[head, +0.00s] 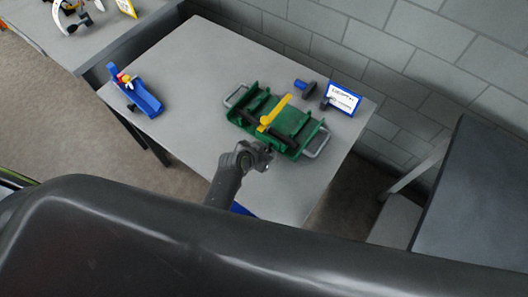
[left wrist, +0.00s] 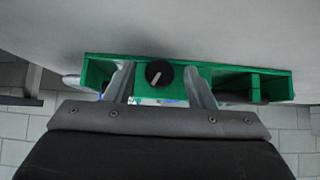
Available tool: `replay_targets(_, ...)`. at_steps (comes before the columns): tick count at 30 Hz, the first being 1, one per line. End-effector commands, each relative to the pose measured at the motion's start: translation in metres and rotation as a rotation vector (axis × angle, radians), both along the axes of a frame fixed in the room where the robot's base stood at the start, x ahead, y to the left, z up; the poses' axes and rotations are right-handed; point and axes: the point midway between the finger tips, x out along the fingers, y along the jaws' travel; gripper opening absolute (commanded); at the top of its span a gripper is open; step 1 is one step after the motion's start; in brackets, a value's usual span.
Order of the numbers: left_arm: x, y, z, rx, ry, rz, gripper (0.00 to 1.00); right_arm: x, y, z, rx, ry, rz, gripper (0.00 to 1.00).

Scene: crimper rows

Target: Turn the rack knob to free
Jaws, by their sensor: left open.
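The green rack (head: 310,131) stands on the grey table, with a yellow lever (head: 275,112) across its top and a metal handle at each end. Its black round knob (left wrist: 160,73) sits on the green front face in the left wrist view, with a white pointer line slanting to the lower left. The head view does not show the knob clearly. My left gripper (head: 268,153) is at the rack's near side. In the left wrist view its open fingers (left wrist: 160,90) stand either side of the knob, apparently apart from it. My right gripper is not in view.
On the grey table (head: 200,75), a blue holder (head: 143,100) with red and yellow parts lies at the left. A blue-framed sign (head: 344,98) and a dark blue-and-black piece (head: 308,89) stand behind the rack. A block wall runs along the back. Another dark table (head: 480,190) is at right.

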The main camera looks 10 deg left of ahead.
Motion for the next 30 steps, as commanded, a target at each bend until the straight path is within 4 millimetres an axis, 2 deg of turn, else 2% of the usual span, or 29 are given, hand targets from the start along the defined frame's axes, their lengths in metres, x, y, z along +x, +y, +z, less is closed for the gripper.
replay_targets(8,0.0005,-0.0003,0.0000,0.000,0.000,0.000,0.49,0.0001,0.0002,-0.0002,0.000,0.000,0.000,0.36)
replay_targets(18,0.0003,-0.0001,-0.0001,0.000,0.000,0.000,0.06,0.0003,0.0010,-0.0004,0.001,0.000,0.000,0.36)
replay_targets(23,0.0008,0.0009,-0.0004,-0.016,0.006,0.000,0.06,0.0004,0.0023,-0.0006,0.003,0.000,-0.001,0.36)
replay_targets(30,0.0019,0.0033,-0.0025,-0.153,0.063,0.000,0.06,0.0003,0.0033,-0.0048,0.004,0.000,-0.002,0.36)
